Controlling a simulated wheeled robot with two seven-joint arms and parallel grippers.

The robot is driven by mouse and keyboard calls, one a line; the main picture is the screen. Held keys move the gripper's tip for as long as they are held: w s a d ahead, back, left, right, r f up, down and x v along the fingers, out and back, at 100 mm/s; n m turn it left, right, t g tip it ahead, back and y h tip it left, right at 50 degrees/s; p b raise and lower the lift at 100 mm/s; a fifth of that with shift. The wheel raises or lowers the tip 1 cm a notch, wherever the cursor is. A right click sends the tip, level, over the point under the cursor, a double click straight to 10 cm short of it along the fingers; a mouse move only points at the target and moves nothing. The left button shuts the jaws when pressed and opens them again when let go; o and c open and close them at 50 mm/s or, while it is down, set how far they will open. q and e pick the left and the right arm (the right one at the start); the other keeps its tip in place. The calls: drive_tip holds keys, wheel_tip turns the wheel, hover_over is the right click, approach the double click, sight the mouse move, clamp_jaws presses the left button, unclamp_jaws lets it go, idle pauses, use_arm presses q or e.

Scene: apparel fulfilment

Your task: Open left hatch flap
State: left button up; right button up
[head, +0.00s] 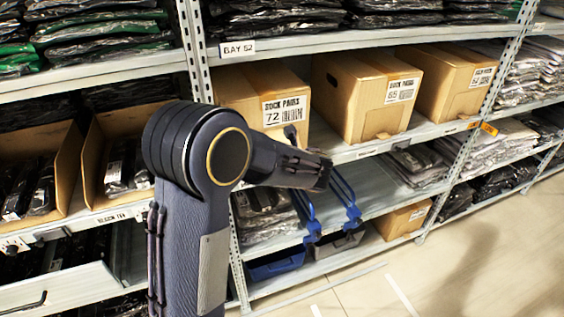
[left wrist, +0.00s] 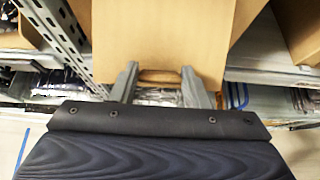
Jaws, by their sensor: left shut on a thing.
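My left gripper (left wrist: 158,88) has its two grey fingers on either side of the lower edge of a tan cardboard box (left wrist: 155,35) in the left wrist view. The fingers stand apart with cardboard between them; what exactly they grip is hard to make out. In the head view my left arm reaches across to the box labelled 72 (head: 240,85), its end in front of the box's lower part, so the contact is hidden. No part is clearly recognisable as a left hatch flap. My right gripper is not in view.
A perforated metal post (head: 196,50) rises left of box 72. Blue handles (head: 345,195) jut out below. Open floor (head: 470,250) lies at the right.

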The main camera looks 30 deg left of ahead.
use_arm(q)
drive_tip(key=shift+w+a+r, duration=0.1)
drive_tip(key=shift+a+r, duration=0.1)
drive_tip(key=shift+r, duration=0.45)
clamp_jaws()
drive_tip(key=o, duration=1.1)
unclamp_jaws()
drive_tip(key=shift+o, duration=1.4)
drive_tip(key=shift+f, duration=0.2)
drive_tip(key=shift+d, duration=0.1)
drive_tip(key=v, duration=0.7)
drive_tip(key=shift+s+d+r+b, duration=0.15)
drive_tip(key=shift+s+d+b, duration=0.1)
drive_tip(key=shift+b, duration=0.15)
